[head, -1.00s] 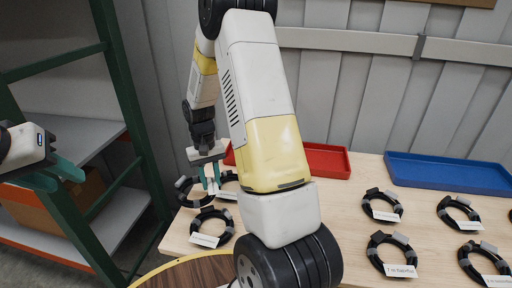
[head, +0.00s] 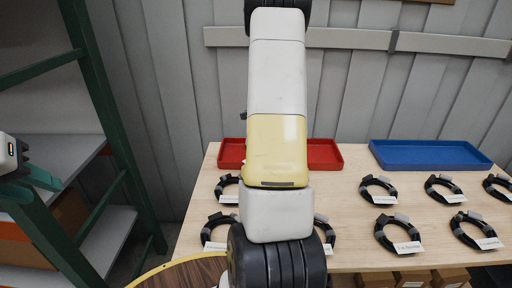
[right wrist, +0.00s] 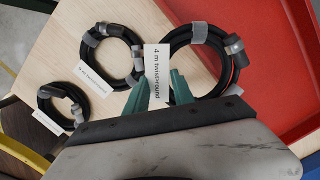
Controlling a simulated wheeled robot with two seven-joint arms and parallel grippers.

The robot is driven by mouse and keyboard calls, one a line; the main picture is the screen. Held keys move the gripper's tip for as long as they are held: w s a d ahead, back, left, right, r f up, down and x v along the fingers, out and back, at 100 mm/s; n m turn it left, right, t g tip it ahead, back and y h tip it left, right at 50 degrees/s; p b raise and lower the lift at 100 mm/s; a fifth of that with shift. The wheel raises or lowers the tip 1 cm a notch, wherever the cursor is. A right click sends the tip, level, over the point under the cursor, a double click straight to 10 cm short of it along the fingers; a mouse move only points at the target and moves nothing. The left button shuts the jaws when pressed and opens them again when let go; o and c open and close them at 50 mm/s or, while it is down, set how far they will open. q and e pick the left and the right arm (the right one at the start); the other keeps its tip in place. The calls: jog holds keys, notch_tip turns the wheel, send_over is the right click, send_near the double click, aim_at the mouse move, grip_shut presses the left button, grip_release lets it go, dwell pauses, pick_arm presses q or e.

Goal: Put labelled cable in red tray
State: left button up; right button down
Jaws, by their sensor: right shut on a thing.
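My right gripper (right wrist: 158,92) is shut on a black cable coil (right wrist: 221,83) by its white label, which appears to read "4 m twist+round". Grey straps bind the coil. In the right wrist view the coil overlaps the edge of the red tray (right wrist: 287,75); I cannot tell its height. In the head view my right arm hides that gripper and coil, and covers the middle of the red tray (head: 325,155) at the table's back. My left gripper (head: 42,185) is at the far left edge, open and empty, partly cut off, away from the table.
A blue tray (head: 430,153) lies at the back right. Several labelled coils lie in rows on the wooden table (head: 350,225); two more (right wrist: 112,58) (right wrist: 62,107) show in the right wrist view. A green-framed shelf (head: 110,140) stands left. Boxes (head: 410,279) sit below the table's front edge.

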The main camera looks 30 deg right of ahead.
jog(key=shift+w+d+m, duration=0.1)
jog(key=shift+d+m, duration=0.2)
jog(key=w, duration=0.5)
jog(key=w+a+f, duration=0.1)
jog(key=w, duration=0.4)
jog(key=w+a, duration=0.1)
jog(key=w, duration=0.4)
jog(key=shift+w+a+f, duration=0.15)
jog(key=shift+f, duration=1.8)
jog(key=shift+f, duration=0.1)
jog(key=c, duration=1.1)
grip_release()
